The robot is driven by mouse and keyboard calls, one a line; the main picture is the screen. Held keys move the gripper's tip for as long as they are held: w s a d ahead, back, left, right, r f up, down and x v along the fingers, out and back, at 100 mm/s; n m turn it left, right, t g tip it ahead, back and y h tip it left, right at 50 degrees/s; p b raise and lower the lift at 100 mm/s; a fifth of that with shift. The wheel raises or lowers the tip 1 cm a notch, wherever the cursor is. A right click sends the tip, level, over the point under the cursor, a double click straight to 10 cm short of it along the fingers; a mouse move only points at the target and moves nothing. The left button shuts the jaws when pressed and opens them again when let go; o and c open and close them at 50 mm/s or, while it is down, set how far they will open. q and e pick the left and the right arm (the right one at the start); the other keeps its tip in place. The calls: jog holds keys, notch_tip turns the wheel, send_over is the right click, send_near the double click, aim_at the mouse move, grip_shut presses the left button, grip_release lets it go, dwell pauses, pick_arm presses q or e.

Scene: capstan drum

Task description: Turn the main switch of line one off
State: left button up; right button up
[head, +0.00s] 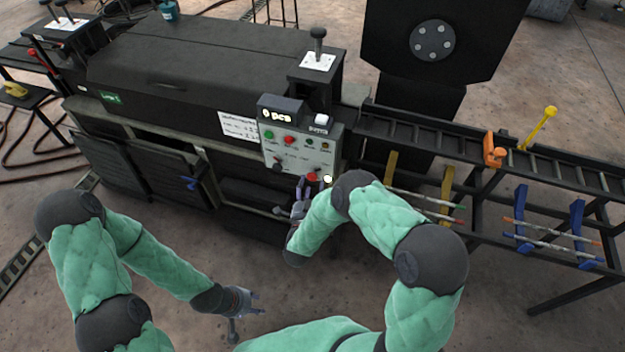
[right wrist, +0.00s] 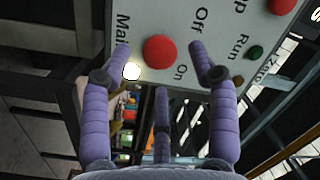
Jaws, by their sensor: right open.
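The control panel (head: 299,154) stands on the front of the black machine. Its red round main switch (right wrist: 160,50) sits near the "Main", "Off" and "On" lettering; it also shows low on the panel in the head view (head: 312,177). A lit white lamp (right wrist: 131,71) is beside it. My right gripper (right wrist: 162,58) is open, with purple fingers on either side of the red switch; I cannot tell whether they touch it. In the head view the arm hides part of the panel's lower edge. My left gripper (head: 252,301) is open and empty, low above the floor.
Other buttons, a black knob (head: 277,165) and a "0 pcs" display (head: 280,112) are on or above the panel. A lever (head: 318,45) rises above it. A conveyor rack (head: 480,150) with coloured holders extends right. The floor around my left gripper is clear.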

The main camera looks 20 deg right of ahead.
aim_at(312, 179)
jog(key=shift+b+x, duration=0.5)
jog(key=shift+x, duration=1.55)
jog(key=c, duration=1.2)
